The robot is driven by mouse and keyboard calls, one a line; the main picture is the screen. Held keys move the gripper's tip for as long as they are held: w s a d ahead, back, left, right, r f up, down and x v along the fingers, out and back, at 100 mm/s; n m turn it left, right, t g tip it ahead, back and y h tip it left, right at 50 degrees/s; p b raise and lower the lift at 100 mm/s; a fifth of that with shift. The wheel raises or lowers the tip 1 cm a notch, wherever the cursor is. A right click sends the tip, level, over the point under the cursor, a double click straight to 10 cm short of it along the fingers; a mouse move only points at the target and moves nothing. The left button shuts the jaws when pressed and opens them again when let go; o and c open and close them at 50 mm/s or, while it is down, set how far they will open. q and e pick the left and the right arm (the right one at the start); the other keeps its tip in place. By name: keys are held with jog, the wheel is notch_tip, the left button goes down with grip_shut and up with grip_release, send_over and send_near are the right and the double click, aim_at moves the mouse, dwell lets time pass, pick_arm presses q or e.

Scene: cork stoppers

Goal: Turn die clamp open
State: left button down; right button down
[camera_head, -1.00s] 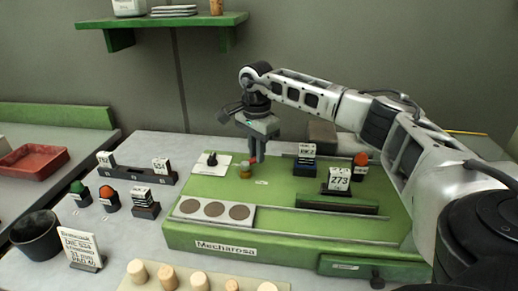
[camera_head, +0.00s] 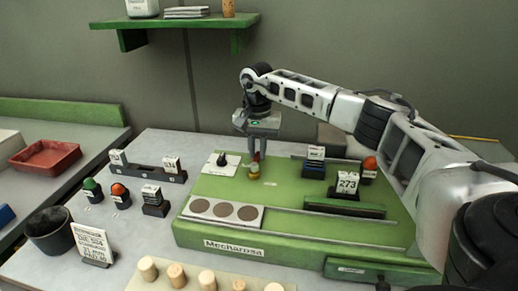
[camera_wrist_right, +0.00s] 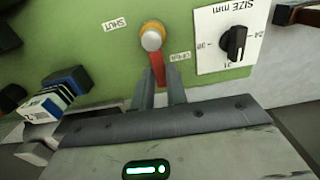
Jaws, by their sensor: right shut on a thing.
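The die clamp is a small lever with a brass and silver round pivot (camera_wrist_right: 152,38) and a red handle (camera_wrist_right: 158,70). It stands on the green press bed, and its pivot also shows in the head view (camera_head: 254,172). My right gripper (camera_wrist_right: 160,88) is shut on the red handle from above. The handle points from the pivot toward the gripper's palm, beside the OPEN label (camera_wrist_right: 180,57). The SHUT label (camera_wrist_right: 115,22) lies on the pivot's other side. My left gripper is not in view.
A white size dial (camera_wrist_right: 235,43) with a black knob sits near the clamp. The green machine (camera_head: 235,232) carries a plate with three discs (camera_head: 226,210) and number cards (camera_head: 347,183). Orange (camera_head: 369,165) and green (camera_head: 90,186) knobs and a black bin (camera_head: 50,232) stand around.

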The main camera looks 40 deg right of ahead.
aim_at(257, 156)
dwell(0.5)
jog(key=c, duration=1.4)
grip_release()
jog(key=shift+a, duration=0.1)
notch_tip(257, 156, up, 16)
jog(key=b, duration=0.1)
